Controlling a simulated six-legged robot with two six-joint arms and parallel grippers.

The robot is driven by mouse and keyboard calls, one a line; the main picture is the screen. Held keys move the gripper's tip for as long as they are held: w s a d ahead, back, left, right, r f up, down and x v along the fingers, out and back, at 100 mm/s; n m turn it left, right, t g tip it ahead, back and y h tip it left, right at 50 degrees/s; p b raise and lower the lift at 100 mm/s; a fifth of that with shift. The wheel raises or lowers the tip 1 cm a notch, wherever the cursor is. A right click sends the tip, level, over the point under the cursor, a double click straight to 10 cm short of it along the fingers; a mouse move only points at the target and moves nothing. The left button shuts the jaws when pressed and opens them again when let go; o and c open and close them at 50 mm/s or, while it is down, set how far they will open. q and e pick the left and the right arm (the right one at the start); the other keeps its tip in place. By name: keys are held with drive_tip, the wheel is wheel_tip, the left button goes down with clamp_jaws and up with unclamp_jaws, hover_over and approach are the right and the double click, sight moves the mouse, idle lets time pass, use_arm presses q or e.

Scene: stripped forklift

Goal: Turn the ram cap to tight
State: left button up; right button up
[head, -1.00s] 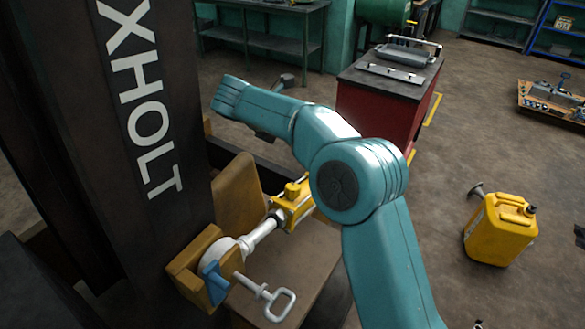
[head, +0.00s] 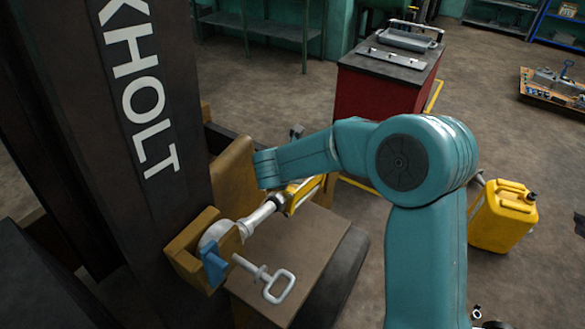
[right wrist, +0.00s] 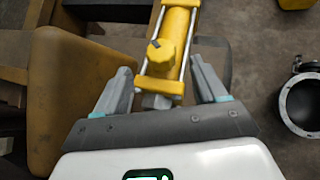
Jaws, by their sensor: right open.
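In the right wrist view the ram (right wrist: 176,22) runs up the picture between two silver tie rods. A yellow faceted knob, which looks like the ram cap (right wrist: 160,54), stands on its side. My right gripper (right wrist: 161,65) is open, with one grey finger on each side of the ram and cap, apparently not touching. I cannot read any tight mark. My left gripper is not in view.
The dark lettered mast (head: 150,110) stands at left. A red cabinet (head: 375,95) and yellow can (head: 500,215) stand beyond.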

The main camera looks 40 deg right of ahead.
drive_tip(key=p+x, duration=0.1)
drive_tip(key=x, duration=0.7)
drive_tip(key=shift+d, duration=0.1)
drive_tip(key=c, duration=1)
